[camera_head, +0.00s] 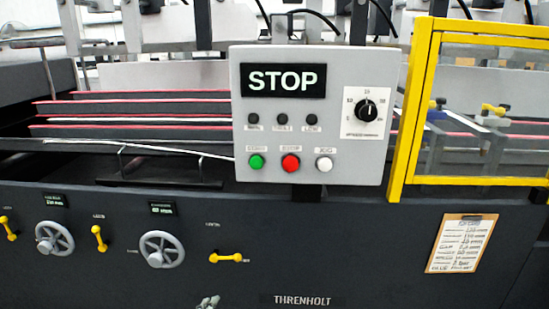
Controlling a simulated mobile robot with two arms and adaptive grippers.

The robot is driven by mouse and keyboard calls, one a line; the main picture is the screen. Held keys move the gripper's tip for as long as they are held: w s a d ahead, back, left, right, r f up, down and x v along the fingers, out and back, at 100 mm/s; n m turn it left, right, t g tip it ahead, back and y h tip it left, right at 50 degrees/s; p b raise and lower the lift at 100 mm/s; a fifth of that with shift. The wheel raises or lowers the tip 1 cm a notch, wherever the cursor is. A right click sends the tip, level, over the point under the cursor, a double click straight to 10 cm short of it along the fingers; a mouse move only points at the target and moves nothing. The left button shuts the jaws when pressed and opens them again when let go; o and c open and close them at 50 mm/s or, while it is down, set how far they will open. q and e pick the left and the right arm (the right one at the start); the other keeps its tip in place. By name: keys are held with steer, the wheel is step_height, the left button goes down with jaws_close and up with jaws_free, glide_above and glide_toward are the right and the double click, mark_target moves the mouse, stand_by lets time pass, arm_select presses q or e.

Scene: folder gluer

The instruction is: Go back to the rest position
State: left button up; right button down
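Neither of my grippers shows clearly in the head view. A small grey metallic piece (208,302) shows at the bottom edge, left of the THRENHOLT label; I cannot tell what it is. The folder gluer's dark front panel (330,240) fills the lower part of the view. Its grey control box (310,115) has a display reading STOP (284,80), a dial (366,110), three dark lamps, and green (256,161), red (290,163) and white (324,164) buttons.
Two handwheels (162,249) and several yellow levers (100,238) stick out from the panel. A yellow guard frame (408,110) stands at the right. A clipboard (461,243) hangs below it. Red-edged belts (150,106) run behind the control box.

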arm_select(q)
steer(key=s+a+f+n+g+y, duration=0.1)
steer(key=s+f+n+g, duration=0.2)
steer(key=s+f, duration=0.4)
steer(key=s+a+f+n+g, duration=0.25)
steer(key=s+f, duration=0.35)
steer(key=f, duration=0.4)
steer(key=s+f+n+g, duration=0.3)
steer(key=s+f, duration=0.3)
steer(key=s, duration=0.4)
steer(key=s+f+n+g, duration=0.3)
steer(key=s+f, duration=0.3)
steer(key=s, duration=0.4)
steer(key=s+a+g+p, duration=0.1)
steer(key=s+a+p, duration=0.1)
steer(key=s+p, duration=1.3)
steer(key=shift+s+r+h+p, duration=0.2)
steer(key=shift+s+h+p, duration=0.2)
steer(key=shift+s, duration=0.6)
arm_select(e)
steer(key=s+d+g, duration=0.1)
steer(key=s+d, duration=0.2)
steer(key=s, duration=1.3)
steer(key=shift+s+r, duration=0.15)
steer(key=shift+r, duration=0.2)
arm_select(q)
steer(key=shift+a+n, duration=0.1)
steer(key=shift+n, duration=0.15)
